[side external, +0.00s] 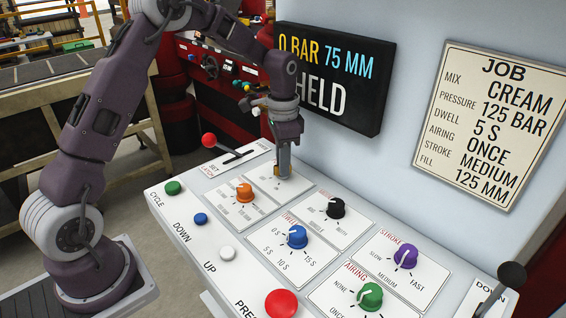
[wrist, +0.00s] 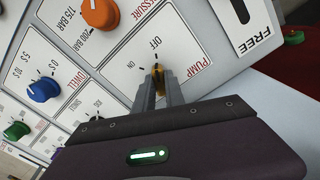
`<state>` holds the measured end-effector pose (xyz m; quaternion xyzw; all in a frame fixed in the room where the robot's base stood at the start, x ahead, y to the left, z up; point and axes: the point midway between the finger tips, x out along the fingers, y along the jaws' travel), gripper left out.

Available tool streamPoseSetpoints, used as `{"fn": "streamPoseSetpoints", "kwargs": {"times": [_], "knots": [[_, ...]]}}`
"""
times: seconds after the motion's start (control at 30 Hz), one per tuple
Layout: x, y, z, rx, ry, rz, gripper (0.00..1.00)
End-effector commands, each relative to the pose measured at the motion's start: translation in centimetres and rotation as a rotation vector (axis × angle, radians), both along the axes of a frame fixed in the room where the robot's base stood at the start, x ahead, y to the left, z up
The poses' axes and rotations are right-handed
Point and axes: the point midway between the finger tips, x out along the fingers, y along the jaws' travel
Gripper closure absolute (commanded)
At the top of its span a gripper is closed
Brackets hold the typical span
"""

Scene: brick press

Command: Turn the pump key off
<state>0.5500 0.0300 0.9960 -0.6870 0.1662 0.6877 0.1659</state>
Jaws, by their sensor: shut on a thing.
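The pump key (wrist: 158,72) is a small brass-yellow piece on the white PUMP panel (wrist: 124,50), with OFF and ON printed beside it. My gripper (wrist: 159,86) is shut on the key in the wrist view. The fingers hide much of the key, so I cannot tell for certain which mark it points to. In the side view my gripper (side external: 283,170) points straight down onto the PUMP panel at the back of the console, and it covers most of the key there.
The orange knob (side external: 244,192) and black knob (side external: 336,207) stand close to my gripper. A red-balled lever (side external: 209,140) is to its left. Blue, purple and green knobs sit further along. The display (side external: 337,75) reads 0 BAR, 75 MM, HELD. A job card (side external: 494,122) hangs on the wall.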

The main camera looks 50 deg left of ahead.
Motion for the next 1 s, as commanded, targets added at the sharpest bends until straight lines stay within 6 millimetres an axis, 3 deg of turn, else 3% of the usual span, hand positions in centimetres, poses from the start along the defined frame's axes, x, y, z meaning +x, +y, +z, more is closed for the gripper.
{"fn": "streamPoseSetpoints", "kwargs": {"times": [0.7, 0.73, 0.8, 1.0], "knots": [[0.09, -0.01, 0.14, 0.001, -0.004, -0.067, 1.00], [0.09, -0.01, 0.14, 0.001, -0.004, -0.067, 0.80], [0.08, -0.01, 0.12, 0.000, -0.004, -0.066, 0.66], [0.04, -0.01, 0.06, 0.000, -0.001, -0.065, 0.64]]}}
